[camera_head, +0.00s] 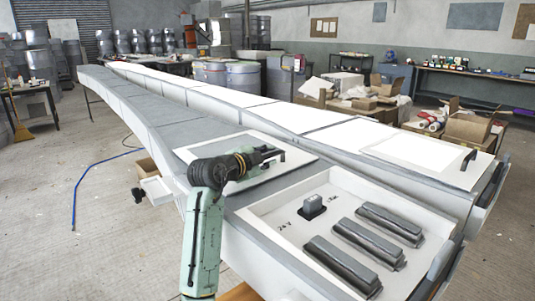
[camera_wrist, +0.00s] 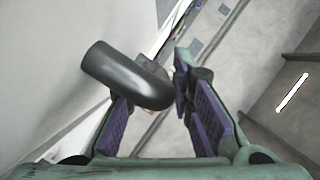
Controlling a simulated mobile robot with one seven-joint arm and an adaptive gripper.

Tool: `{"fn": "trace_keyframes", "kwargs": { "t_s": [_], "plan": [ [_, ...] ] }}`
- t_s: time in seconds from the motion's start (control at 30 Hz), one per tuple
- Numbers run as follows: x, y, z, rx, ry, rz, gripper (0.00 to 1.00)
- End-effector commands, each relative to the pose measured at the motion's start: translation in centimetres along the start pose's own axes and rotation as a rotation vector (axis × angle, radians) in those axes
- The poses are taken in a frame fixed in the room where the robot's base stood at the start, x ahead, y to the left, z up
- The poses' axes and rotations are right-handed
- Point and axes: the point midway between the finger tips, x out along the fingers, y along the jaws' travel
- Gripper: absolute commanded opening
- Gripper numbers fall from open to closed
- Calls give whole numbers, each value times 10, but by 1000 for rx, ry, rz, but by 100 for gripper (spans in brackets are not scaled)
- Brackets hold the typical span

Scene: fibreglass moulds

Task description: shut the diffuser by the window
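No window shows, and nothing is plainly marked as a diffuser. A white framed panel (camera_head: 206,149) lies on the left mould, with my gripper (camera_head: 272,153) over its right part. A similar panel (camera_head: 410,152) with a dark upright handle (camera_head: 468,160) lies on the right mould. In the wrist view a dark curved bar handle (camera_wrist: 125,75) rises from a pale surface at the left. My gripper (camera_wrist: 163,82) has its purple-padded fingers spread apart.
A near tray (camera_head: 270,215) holds several dark ribbed blocks (camera_head: 368,243) and a small dark switch-like piece (camera_head: 312,206). Cardboard boxes (camera_head: 468,127) stand at the right. A blue hose (camera_head: 78,190) lies on the open floor at the left.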

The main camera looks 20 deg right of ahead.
Motion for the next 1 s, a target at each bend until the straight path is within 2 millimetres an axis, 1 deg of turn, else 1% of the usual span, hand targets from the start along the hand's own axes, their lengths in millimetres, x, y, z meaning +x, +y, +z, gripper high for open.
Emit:
{"fn": "trace_keyframes", "kwargs": {
  "t_s": [0.1,0.33,0.6,0.67,1.0],
  "plan": [
    [4,0,-1,1,1,-1,21],
    [4,0,0,1,0,-1,21],
    [4,0,0,1,0,-1,3],
    [4,0,0,1,0,-1,0],
    [4,0,0,1,0,-1,0]
  ]
}}
